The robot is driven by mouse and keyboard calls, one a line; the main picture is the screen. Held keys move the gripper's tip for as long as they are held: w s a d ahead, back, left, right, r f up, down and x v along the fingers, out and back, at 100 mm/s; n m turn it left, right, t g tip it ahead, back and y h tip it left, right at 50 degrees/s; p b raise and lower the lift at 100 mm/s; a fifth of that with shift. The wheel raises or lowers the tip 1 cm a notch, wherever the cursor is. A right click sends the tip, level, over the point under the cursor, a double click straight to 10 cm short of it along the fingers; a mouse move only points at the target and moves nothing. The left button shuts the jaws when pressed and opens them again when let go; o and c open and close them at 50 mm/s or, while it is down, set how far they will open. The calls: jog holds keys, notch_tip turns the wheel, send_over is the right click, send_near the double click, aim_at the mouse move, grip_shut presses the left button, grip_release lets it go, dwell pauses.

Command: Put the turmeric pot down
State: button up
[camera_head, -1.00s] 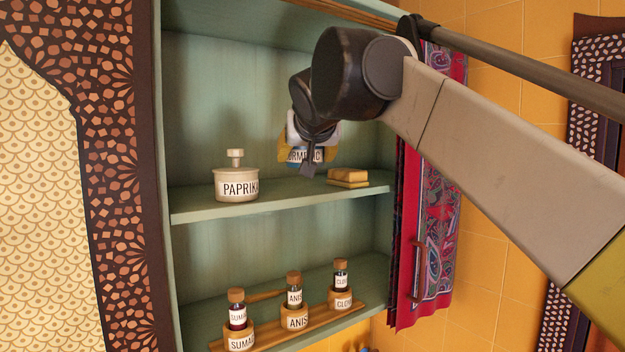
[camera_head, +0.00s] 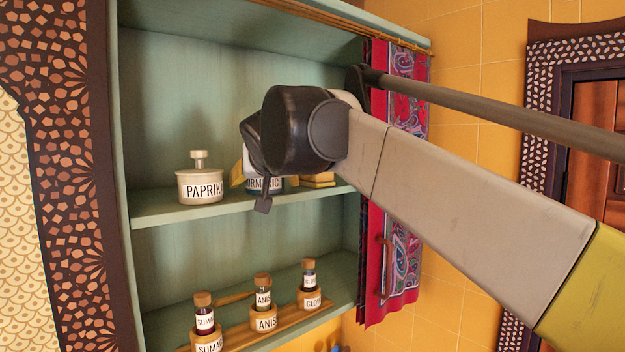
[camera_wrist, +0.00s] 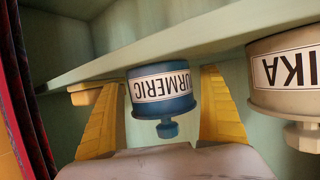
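The turmeric pot (camera_wrist: 162,92) is blue with a white label and a knobbed lid. In the head view the pot (camera_head: 265,186) is partly hidden behind my wrist. My gripper there is mostly hidden too. The pot is upright at the middle shelf (camera_head: 160,209), close to its surface. I cannot tell whether its base touches the shelf.
A cream paprika pot (camera_head: 200,187) stands left of the turmeric pot on the same shelf. Below, labelled jars stand in a wooden rack (camera_head: 236,337). A red patterned curtain (camera_head: 395,240) hangs at the right.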

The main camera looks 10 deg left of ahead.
jog(key=shift+s+r, duration=0.1)
jog(key=shift+r, duration=0.15)
jog(key=b+v, duration=0.1)
jog(key=v, duration=1.1)
jog(key=s+d+f+m+g+h, duration=0.1)
jog(key=s+d+f+m+h, duration=0.1)
jog(key=d+f, duration=0.95)
jog(key=s+d+f+m+g+h, duration=0.1)
jog(key=s+d+f+h, duration=0.1)
jog(key=d+f, duration=0.95)
jog(key=s+d+f+g, duration=0.1)
jog(key=s+d+f, duration=0.3)
jog(key=f, duration=0.3)
jog(key=s+d+f+m+g, duration=0.1)
jog(key=s+d+f, duration=0.3)
jog(key=s+f, duration=0.2)
jog(key=s+d+f+g+h, duration=0.1)
jog(key=s+d+f, duration=0.4)
jog(key=f, duration=0.4)
jog(key=shift+s+f+g, duration=0.2)
jog(key=shift+g, duration=0.1)
